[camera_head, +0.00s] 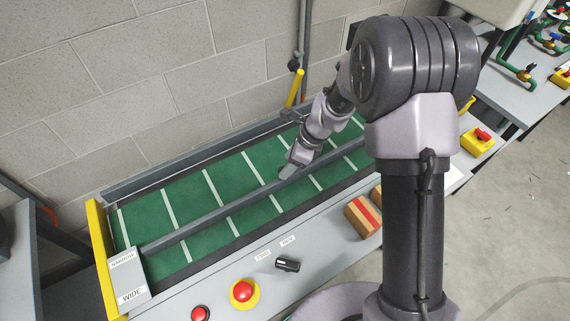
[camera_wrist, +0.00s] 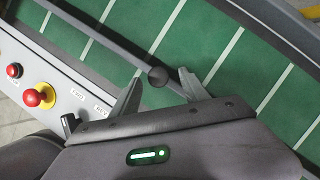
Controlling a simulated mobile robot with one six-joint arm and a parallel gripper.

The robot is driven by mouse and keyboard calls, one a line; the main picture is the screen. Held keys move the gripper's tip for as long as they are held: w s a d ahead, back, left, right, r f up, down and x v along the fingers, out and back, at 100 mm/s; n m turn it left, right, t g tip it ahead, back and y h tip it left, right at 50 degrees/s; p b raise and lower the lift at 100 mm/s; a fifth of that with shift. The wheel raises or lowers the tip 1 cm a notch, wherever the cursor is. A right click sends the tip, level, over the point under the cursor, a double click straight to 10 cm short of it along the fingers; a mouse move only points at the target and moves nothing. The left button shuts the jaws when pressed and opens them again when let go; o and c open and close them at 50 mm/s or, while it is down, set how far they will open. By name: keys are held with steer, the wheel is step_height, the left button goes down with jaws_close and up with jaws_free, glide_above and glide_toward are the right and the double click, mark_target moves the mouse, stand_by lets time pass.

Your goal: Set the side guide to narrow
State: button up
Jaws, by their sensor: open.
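The side guide (camera_head: 215,208) is a long grey rail running lengthwise over the green belt. Its left end lies near the top of a plate (camera_head: 138,282) labelled NARROW and WIDE, closer to the NARROW label. The rail also shows in the wrist view (camera_wrist: 100,36), with a dark round knob (camera_wrist: 158,76) on it. My gripper (camera_head: 287,170) is over the rail at mid-belt. In the wrist view my gripper (camera_wrist: 160,90) is open, with a finger on either side of the knob. I cannot tell whether either finger touches it.
The near panel carries a black FWD/REV switch (camera_head: 288,264), a red button on yellow (camera_head: 243,291) and a smaller red button (camera_head: 200,313). A brown box with a red stripe (camera_head: 362,216) stands at the near right. A block wall (camera_head: 120,100) rises behind the belt, which looks empty.

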steer(key=p+v, duration=0.4)
steer(key=v, duration=1)
steer(key=shift+r, duration=0.4)
steer(key=shift+s, duration=0.1)
steer(key=s+d+r+n+t+h+b, duration=0.1)
steer(key=s+d+r+n+t+b, duration=0.2)
steer(key=s+r+n+b, duration=0.5)
steer(key=s+d+n+t+h, duration=0.1)
steer(key=s+n, duration=0.6)
steer(key=s, duration=0.7)
steer(key=shift+s+d+r+n+t+h+b, duration=0.3)
steer(key=shift+s+d+r+n+t+b, duration=0.15)
steer(key=shift+d, duration=0.6)
